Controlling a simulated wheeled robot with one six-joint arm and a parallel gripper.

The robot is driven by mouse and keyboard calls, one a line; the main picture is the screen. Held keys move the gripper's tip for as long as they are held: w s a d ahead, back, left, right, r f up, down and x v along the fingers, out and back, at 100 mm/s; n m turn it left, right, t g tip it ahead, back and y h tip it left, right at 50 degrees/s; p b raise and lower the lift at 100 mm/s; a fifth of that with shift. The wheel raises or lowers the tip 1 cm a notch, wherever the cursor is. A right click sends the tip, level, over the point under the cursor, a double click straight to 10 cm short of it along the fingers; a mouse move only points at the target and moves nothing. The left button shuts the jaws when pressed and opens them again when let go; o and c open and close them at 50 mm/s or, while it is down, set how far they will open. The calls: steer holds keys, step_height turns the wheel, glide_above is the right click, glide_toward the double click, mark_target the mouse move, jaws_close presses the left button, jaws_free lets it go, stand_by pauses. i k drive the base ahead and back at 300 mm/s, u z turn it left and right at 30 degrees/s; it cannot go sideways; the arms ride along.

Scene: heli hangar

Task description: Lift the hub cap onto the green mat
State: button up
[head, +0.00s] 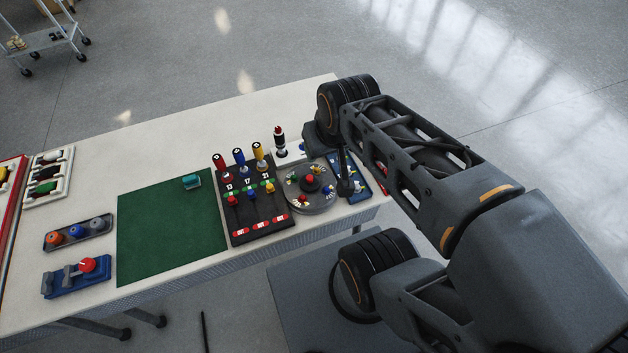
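The green mat (160,240) lies flat on the white table, with a small teal block (191,181) on its far right part. A round grey plate (293,205) right of the mat carries a red cap-like knob (310,180) at its centre, with smaller coloured pegs around it. The red knob is probably the hub cap, but I cannot be sure. My gripper (345,189) points down over the plate's right edge, to the right of the red knob and apart from it. Its fingers are dark and small, and the arm partly hides the area.
A black panel (262,229) with coloured handles and knobs stands between mat and plate. A blue panel (361,188) lies beside my gripper. A red-and-black upright piece (280,143) stands behind. A blue fixture (62,281) and a dark tray (51,243) sit left of the mat.

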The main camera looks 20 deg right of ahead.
mark_target(309, 183)
steer(key=z, duration=2.1)
steer(key=k, duration=1.3)
steer(key=u, duration=1.65)
steer(key=i, duration=0.5)
steer(key=u, duration=0.1)
